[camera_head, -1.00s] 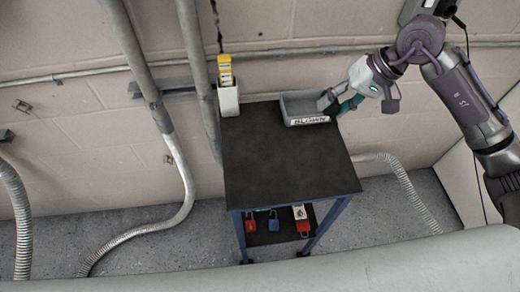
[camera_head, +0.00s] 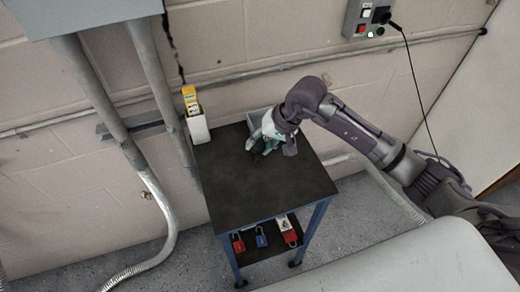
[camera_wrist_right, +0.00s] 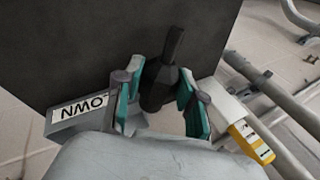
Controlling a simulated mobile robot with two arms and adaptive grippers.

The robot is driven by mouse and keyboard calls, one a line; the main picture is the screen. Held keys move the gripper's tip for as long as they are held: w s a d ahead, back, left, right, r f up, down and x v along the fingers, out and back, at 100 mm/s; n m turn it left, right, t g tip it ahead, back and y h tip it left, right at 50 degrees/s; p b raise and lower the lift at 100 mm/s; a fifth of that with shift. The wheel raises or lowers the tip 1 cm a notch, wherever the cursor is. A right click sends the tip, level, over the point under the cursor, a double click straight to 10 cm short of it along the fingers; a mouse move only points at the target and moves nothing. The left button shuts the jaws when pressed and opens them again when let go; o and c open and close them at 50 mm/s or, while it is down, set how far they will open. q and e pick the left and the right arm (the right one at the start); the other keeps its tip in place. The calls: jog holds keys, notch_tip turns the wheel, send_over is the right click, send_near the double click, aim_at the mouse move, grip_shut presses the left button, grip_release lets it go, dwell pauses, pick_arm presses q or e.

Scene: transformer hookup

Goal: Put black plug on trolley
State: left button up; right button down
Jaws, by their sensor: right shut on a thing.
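My right gripper (camera_head: 258,152) is over the rear part of the trolley top. In the right wrist view its two teal fingers (camera_wrist_right: 160,108) are shut on the black plug (camera_wrist_right: 163,72), with the plug's narrow end pointing away from my wrist, toward the dark trolley top (camera_wrist_right: 75,45). I cannot tell whether the plug touches the top. In the head view the plug is hard to make out against the dark top. My left gripper is out of view.
A grey tray (camera_head: 256,117), partly hidden by my gripper, sits at the trolley's back; its label shows in the wrist view (camera_wrist_right: 83,113). A white holder with yellow items (camera_head: 195,115) stands at the back left. A control box (camera_head: 368,18) is on the wall.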

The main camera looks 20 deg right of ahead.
aim_at(254, 160)
notch_tip(254, 160, down, 4)
jog(key=shift+r+p, duration=0.1)
jog(key=shift+p, duration=0.6)
jog(key=shift+s, duration=0.1)
